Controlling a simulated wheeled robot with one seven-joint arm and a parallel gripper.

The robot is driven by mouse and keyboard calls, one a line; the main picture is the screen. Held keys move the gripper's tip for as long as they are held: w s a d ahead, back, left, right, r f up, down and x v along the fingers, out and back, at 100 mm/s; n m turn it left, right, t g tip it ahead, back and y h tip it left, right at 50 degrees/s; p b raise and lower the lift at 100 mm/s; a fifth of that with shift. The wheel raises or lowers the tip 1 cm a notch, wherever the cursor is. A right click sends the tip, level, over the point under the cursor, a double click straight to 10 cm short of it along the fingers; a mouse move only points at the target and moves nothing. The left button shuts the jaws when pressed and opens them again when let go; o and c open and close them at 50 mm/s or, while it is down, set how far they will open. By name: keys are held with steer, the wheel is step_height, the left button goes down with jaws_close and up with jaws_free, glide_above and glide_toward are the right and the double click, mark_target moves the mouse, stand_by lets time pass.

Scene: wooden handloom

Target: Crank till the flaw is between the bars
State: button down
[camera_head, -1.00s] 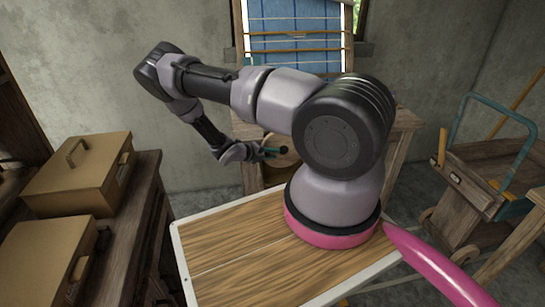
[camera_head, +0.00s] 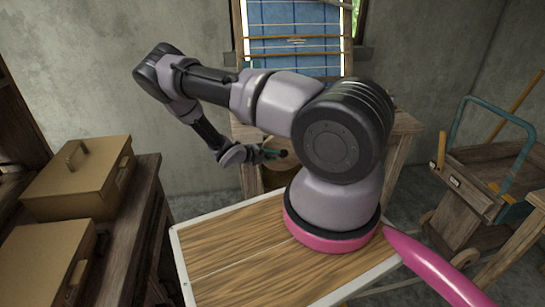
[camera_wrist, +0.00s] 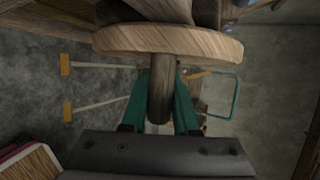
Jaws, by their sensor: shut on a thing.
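A blue cloth (camera_head: 268,60) with thin bars across it hangs in the wooden loom at the back in the head view. The flaw (camera_head: 294,40) seems to be the small tan mark near the middle of the cloth. It is too small to tell exactly how it lies against the bars. In the wrist view, the round wooden crank disc (camera_wrist: 215,48) carries a dark peg handle (camera_wrist: 161,105). My gripper (camera_wrist: 161,82) has its teal fingers on both sides of this handle and is shut on it. In the head view, my gripper (camera_head: 274,155) shows small in front of the disc, partly hiding it.
Tan boxes (camera_head: 85,175) stand on a dark wooden bench at the left. A wooden cart with a teal handle (camera_head: 500,108) stands at the right. A plank-topped table (camera_head: 235,265) lies in the foreground. Grey walls close off the back.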

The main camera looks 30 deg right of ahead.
steer(key=c, duration=0.7)
jaws_free()
steer(key=shift+d, duration=0.1)
steer(key=v, duration=1)
steer(key=shift+a+r, duration=0.15)
steer(key=shift+a, duration=0.25)
steer(key=shift+r, duration=0.1)
